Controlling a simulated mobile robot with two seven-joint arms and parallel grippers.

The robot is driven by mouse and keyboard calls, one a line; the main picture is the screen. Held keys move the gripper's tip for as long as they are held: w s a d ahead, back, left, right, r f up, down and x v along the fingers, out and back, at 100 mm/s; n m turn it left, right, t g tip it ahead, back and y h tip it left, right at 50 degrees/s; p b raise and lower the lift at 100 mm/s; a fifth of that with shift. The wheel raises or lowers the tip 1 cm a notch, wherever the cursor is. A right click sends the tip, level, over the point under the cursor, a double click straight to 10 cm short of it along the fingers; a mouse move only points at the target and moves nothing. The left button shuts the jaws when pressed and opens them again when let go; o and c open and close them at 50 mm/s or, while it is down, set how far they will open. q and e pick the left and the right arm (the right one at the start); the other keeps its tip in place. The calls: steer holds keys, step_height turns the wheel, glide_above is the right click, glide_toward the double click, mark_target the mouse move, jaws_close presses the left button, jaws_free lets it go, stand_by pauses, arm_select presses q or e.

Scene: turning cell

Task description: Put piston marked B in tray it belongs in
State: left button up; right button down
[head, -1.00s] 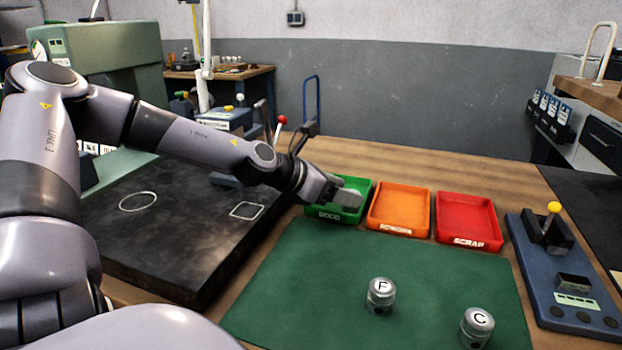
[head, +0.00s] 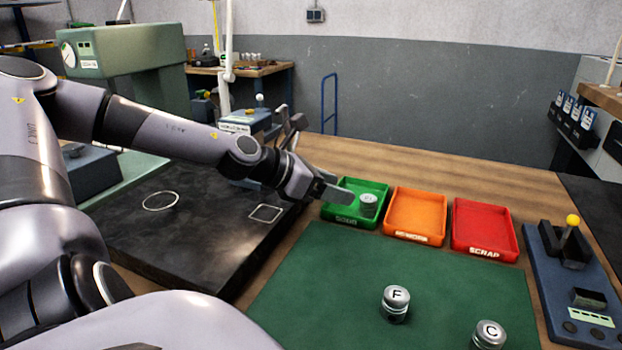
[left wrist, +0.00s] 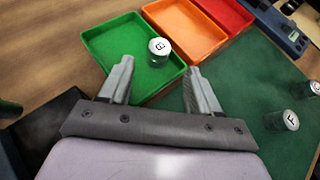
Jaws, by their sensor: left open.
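The piston marked B (left wrist: 159,50) stands upright in the green tray (left wrist: 110,42), near its right side. In the head view the piston (head: 368,205) shows inside the green tray (head: 339,219), whose label reads GOOD. My left gripper (head: 338,190) is at the tray's left front part, beside the piston and apart from it. In the left wrist view its two fingers (left wrist: 157,80) are spread with nothing between them. My right gripper is not in view.
An orange tray (head: 416,238) and a red tray (head: 484,252) marked SCRAP stand to the right. Pistons F (head: 395,303) and C (head: 489,335) stand on the green mat (head: 310,290). A blue fixture (head: 560,300) is at the far right. A dark plate (head: 150,235) lies left.

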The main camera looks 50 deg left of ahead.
arm_select(q)
steer(key=shift+b+v, duration=0.35)
steer(key=shift+v, duration=2.05)
